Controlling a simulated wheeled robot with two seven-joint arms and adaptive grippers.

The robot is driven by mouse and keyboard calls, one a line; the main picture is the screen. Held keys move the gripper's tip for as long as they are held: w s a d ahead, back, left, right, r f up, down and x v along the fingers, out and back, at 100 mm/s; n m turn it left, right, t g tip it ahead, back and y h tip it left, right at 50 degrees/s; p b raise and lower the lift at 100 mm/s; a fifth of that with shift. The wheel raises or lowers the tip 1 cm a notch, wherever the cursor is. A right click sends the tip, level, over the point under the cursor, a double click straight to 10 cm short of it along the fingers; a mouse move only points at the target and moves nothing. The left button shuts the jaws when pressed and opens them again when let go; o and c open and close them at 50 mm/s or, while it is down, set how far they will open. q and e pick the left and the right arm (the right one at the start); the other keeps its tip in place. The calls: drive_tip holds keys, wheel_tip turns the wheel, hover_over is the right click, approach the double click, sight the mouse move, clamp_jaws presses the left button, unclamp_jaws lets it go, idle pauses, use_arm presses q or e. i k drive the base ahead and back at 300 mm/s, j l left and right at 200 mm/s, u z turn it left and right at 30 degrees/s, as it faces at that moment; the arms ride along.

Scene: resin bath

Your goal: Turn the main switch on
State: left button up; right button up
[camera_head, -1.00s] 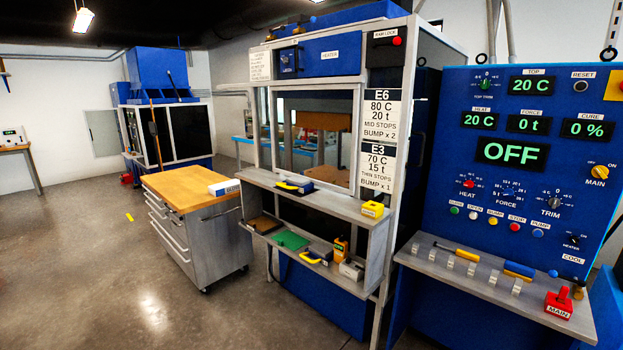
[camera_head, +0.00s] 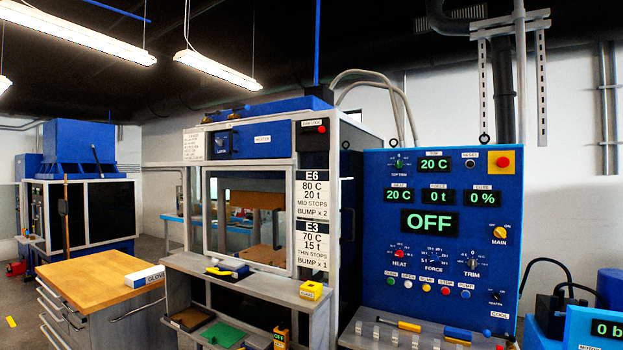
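The main switch (camera_head: 500,232) is a yellow rotary knob labelled MAIN at the right side of the blue control panel (camera_head: 375,225). Which way its pointer is set is too small to tell. The large display (camera_head: 429,222) on the panel reads OFF in green. Smaller displays above it read 20 C, 20 C, 0 t and 0 %. Neither of my grippers shows in the head view.
A grey shelf (camera_head: 362,338) with a yellow-handled tool (camera_head: 410,326) juts out below the panel. The press (camera_head: 262,200) stands left of it, and a wood-topped cabinet (camera_head: 95,280) further left. Blue equipment (camera_head: 597,325) stands at the lower right.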

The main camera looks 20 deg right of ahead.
sight(500, 232)
drive_tip(key=z, duration=1.4)
